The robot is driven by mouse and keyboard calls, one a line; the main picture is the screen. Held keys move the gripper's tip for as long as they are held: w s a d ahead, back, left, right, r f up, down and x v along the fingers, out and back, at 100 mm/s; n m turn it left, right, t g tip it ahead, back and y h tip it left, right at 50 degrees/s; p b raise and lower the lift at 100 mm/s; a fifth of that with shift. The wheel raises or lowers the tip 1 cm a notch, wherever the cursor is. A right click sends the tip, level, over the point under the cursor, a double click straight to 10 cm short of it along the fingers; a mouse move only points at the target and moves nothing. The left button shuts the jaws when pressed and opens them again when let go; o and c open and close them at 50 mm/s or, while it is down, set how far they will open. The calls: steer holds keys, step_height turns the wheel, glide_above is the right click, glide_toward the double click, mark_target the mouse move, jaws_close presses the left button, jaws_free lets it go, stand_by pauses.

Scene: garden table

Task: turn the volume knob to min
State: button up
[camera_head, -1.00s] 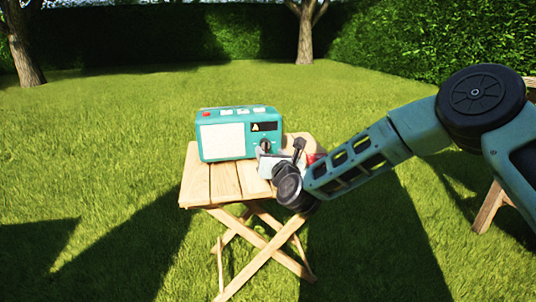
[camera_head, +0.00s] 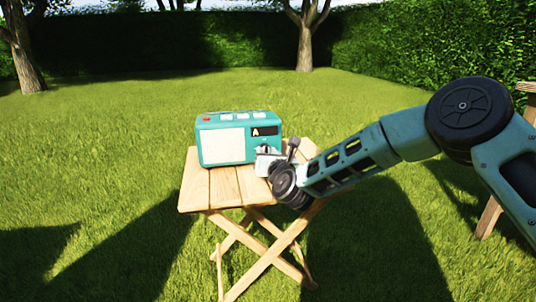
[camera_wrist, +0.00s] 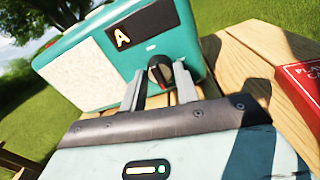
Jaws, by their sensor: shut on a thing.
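A teal radio (camera_head: 204,121) stands on a wooden folding table, with a pale speaker panel and a dark display showing an "A".
The slatted table (camera_head: 195,190) has bare boards to the left and in front of the radio. A red box with white lettering (camera_wrist: 300,88) lies on the table to the right in the wrist view. My arm hides it in the head view. Lawn and hedge surround the table.

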steer(key=n+p, duration=0.1)
steer(key=n, duration=0.2)
steer(key=shift+r+n, duration=0.1)
steer(key=shift+n, duration=0.3)
steer(key=n+p, duration=0.1)
steer(key=n, duration=0.2)
steer(key=shift+a+r, duration=0.1)
steer(key=n+p, duration=0.2)
steer(key=n, duration=0.2)
steer(key=shift+h, duration=0.4)
steer(key=n+p, duration=0.1)
steer(key=n, duration=0.2)
steer(key=shift+g, duration=0.3)
steer(key=n+p, duration=0.1)
steer(key=n, duration=0.2)
steer(key=shift+s+a+n+h+p, duration=0.1)
steer(key=shift+n+h+p, duration=0.2)
steer(key=shift+n+p, duration=0.1)
steer(key=n+p, duration=0.1)
steer(key=n, duration=0.2)
steer(key=n+p, duration=0.1)
steer(key=n, duration=0.4)
steer(key=shift+f+n+h+p, duration=0.2)
steer(key=shift+n+h+p, duration=0.2)
